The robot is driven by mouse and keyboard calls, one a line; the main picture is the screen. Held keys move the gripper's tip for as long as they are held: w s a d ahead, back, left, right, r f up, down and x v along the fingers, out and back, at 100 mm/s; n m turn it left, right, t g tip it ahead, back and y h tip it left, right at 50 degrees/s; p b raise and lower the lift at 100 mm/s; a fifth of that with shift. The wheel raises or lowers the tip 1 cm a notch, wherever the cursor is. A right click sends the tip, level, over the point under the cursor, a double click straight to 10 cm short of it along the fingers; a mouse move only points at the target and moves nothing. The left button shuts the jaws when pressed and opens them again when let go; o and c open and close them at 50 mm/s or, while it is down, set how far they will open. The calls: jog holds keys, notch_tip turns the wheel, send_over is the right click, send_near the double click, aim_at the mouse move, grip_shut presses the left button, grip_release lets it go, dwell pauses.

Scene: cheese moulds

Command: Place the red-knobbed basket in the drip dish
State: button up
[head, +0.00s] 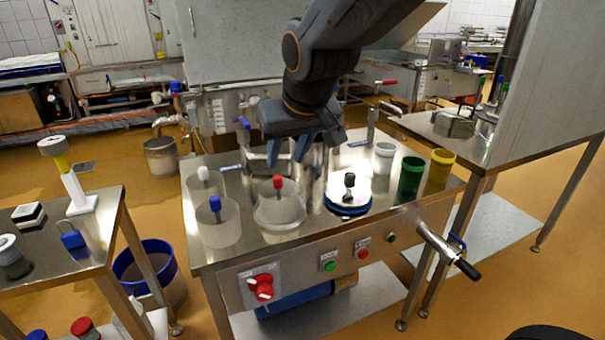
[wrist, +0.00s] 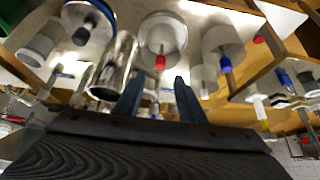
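The red-knobbed basket (head: 277,194) is a pale translucent cup with a red knob on a stem, near the table's front middle. It appears upright within a wider pale dish (head: 279,219), likely the drip dish; its seating at the bottom is unclear. Both also show in the wrist view, the red knob (wrist: 160,63) in front of the round pale dish (wrist: 181,38). My gripper (head: 288,156) is above and behind the basket, apart from the knob. Its two blue fingers (wrist: 157,92) are spread with nothing held between them.
A blue-knobbed basket (head: 218,228) and a white-knobbed one (head: 204,183) stand left. A metal cylinder (head: 313,160) stands close behind. A black-knobbed white disc with blue rim (head: 349,201) sits right, beside white (head: 384,158), green (head: 410,177) and yellow cups (head: 440,170).

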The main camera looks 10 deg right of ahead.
jog(key=s+d+f+m+g+h, duration=0.25)
jog(key=s+d+f, duration=0.35)
jog(key=d+f, duration=0.4)
jog(key=s+d+f+g+p, duration=0.1)
jog(key=s+d+g, duration=0.1)
jog(key=s, duration=0.3)
jog(key=s+d+f+g+p, duration=0.1)
jog(key=s+d+f+g, duration=0.1)
jog(key=s, duration=0.3)
jog(key=shift+s+d+f+m+y+p, duration=0.25)
jog(key=shift+s+d+m+y+p, duration=0.1)
jog(key=shift+d, duration=0.2)
